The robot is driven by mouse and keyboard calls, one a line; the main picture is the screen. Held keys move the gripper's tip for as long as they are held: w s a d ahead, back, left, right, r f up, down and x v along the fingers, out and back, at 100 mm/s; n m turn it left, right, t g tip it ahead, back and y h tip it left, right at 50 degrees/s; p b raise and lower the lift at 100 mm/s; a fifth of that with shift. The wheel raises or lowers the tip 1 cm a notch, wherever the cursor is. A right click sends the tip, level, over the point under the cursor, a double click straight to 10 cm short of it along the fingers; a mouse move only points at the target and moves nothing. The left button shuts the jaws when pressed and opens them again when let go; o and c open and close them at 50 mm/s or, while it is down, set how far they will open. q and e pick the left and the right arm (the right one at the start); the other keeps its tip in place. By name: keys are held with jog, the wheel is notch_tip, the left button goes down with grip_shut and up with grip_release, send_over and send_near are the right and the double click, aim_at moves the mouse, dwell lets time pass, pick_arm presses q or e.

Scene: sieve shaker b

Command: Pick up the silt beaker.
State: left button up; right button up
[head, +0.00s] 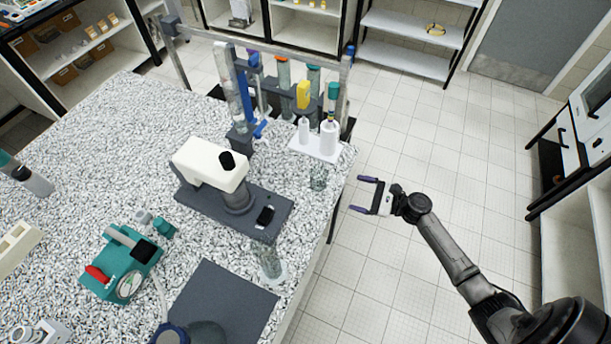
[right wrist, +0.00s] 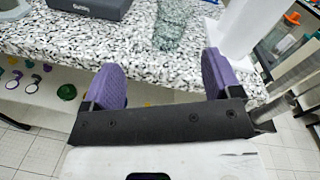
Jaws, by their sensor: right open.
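One clear glass beaker (head: 318,178) stands on the speckled counter near its right edge, just in front of the white bottle tray. Another clear glass vessel (head: 270,262) stands on a pale base farther toward the front edge. No label is readable, so I cannot tell which is the silt beaker. My right gripper (head: 363,195) is open and empty, beyond the counter edge to the right of the first beaker, fingers pointing toward it. In the right wrist view a glass beaker (right wrist: 175,22) appears ahead between the purple fingers (right wrist: 161,72), clear of them. My left gripper is not seen.
White bottles (head: 328,138) stand on a tray behind the first beaker. A white-headed instrument (head: 210,163) with a dark base is to its left. A rack of tubes (head: 285,85) stands at the back. A teal device (head: 120,265) sits front left. The floor right of the counter is clear.

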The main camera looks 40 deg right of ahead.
aim_at(326, 177)
jog(key=w+a+m, duration=0.1)
jog(key=w+m, duration=0.1)
jog(key=w+a+m+t, duration=0.1)
jog(key=w, duration=0.2)
jog(key=w+a+m+h, duration=0.1)
jog(key=w+m, duration=0.1)
jog(key=shift+w+r+m+p, duration=0.25)
jog(key=shift+r+m+p, duration=0.05)
jog(key=shift+p+x, duration=0.3)
jog(key=shift+x, duration=2.55)
jog(key=shift+a, duration=0.1)
jog(key=c, duration=1)
